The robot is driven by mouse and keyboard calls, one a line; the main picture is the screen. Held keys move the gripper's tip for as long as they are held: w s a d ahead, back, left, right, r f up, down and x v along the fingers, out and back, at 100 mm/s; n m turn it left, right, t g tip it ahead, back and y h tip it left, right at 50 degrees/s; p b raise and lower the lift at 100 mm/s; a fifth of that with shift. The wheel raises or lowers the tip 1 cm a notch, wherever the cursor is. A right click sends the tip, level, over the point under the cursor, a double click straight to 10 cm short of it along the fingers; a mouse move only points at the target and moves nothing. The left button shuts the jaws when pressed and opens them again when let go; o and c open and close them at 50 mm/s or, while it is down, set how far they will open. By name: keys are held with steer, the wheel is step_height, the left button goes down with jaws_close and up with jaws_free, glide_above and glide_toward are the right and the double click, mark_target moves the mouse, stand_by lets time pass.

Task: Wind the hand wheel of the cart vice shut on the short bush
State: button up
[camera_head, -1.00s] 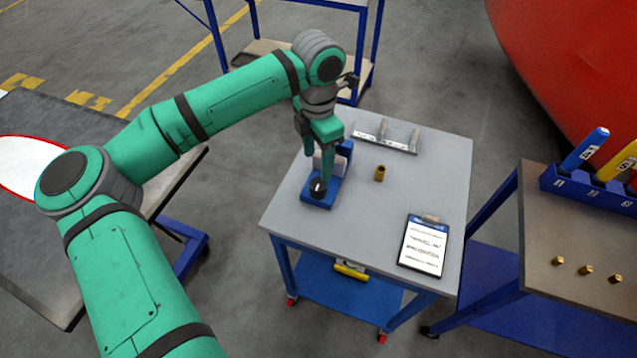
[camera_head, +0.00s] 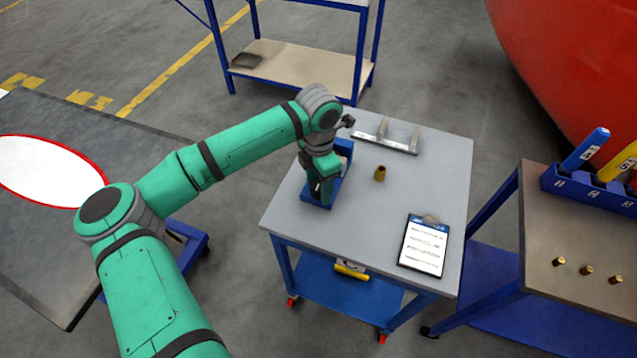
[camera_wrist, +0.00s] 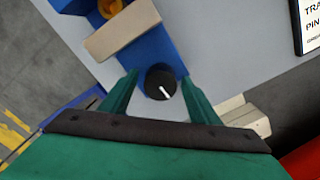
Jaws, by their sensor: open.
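The blue cart vice (camera_head: 343,150) stands on the grey cart top, mostly hidden behind my gripper in the head view. In the wrist view the vice (camera_wrist: 160,50) shows a pale grey jaw (camera_wrist: 124,27) and a brass bush (camera_wrist: 103,13) beyond it, partly cut off by the top edge. The hand wheel (camera_wrist: 160,83) is a small black knob with a white mark. My gripper (camera_wrist: 160,78) is open, with one finger on each side of the wheel; I cannot tell whether they touch it. In the head view my gripper (camera_head: 322,197) points down over the vice's near end.
Another brass bush (camera_head: 380,173) stands on the cart top (camera_head: 365,210), right of the vice. A metal bracket rack (camera_head: 387,137) lies at the back and a clipboard (camera_head: 422,247) at the front right. A side table (camera_head: 570,240) holds small brass pieces and a blue holder.

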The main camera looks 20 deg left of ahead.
mark_target(318, 184)
steer(key=c, duration=1.1)
steer(key=shift+o, duration=0.2)
steer(key=shift+m, duration=0.8)
steer(key=o, duration=1.1)
steer(key=shift+c, duration=0.2)
steer(key=shift+r, duration=0.1)
step_height(318, 184, up, 11)
steer(key=shift+f, duration=0.2)
